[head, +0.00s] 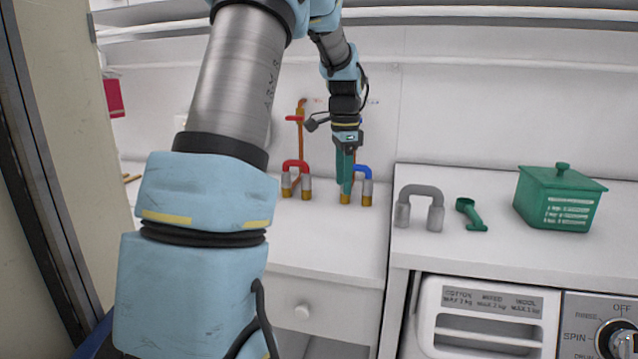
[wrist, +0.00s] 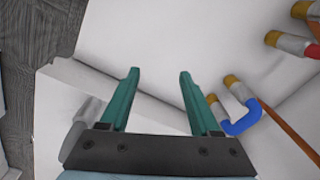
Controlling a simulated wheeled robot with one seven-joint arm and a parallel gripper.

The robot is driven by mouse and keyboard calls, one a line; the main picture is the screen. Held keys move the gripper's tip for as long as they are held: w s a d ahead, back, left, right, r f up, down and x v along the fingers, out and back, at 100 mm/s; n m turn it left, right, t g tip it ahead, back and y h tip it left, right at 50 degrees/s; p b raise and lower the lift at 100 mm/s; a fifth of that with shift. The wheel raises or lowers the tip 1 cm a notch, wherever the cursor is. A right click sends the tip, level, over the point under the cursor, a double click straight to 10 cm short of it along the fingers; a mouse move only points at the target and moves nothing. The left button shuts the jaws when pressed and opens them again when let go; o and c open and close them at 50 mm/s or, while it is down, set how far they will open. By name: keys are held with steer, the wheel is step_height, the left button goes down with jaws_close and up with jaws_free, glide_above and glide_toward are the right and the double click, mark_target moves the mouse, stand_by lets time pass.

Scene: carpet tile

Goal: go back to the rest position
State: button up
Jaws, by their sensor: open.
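My gripper (head: 346,172) hangs from my arm over the white counter, with its teal fingers pointing down. In the head view it is in front of or beside the blue U-shaped pipe (head: 363,174) and overlaps its left leg. In the wrist view the two fingers of my gripper (wrist: 160,72) are spread apart with nothing between them. The blue pipe (wrist: 243,117) is to the right of the fingers there, outside the gap.
A red U-shaped pipe (head: 296,166) stands left of my gripper, near copper pipes on the wall. A grey U-shaped pipe (head: 420,207), a green scoop (head: 471,213) and a green lidded box (head: 559,198) sit on the right counter (head: 500,250), above a washing machine (head: 485,320).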

steer(key=s+a+f+n, duration=0.3)
steer(key=s+a+n, duration=0.1)
steer(key=s, duration=0.3)
steer(key=s+a+f+n, duration=0.3)
steer(key=s+a+n, duration=0.1)
steer(key=s, duration=0.3)
steer(key=s+a+f+n+t, duration=0.1)
steer(key=s+a+f+n, duration=0.1)
steer(key=s+a+n, duration=0.2)
steer(key=s+n, duration=0.2)
steer(key=s, duration=0.1)
steer(key=shift+s+a+f+n, duration=0.2)
steer(key=shift+a+f+n, duration=0.1)
steer(key=shift+f, duration=0.1)
